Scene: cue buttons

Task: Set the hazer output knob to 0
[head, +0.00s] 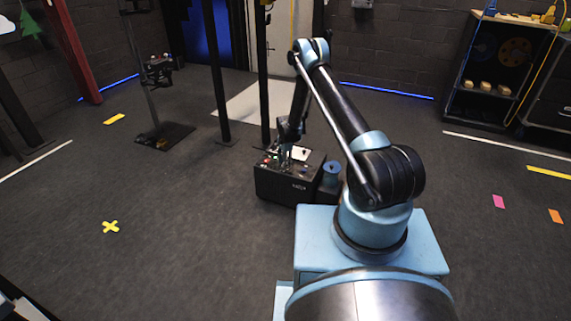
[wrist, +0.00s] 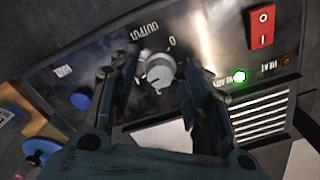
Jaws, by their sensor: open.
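The hazer (head: 283,188) is a black box on the floor in the head view, with small controls on top. In the wrist view its dark panel carries a light grey round knob (wrist: 158,73) under the word OUTPUT, with a 0 mark just above and right of it. My gripper (wrist: 160,66) is open, with one finger on each side of the knob. I cannot tell whether either finger touches it. The knob's pointer direction is not clear. In the head view my gripper (head: 286,150) is over the box, small and partly lost against it.
The panel also has a blue button (wrist: 80,101), a red rocker switch (wrist: 262,26), a lit green lamp (wrist: 239,76), an orange lamp (wrist: 287,60) by HEAT and a vent (wrist: 258,115). A blue-topped canister (head: 331,174) stands beside the box.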

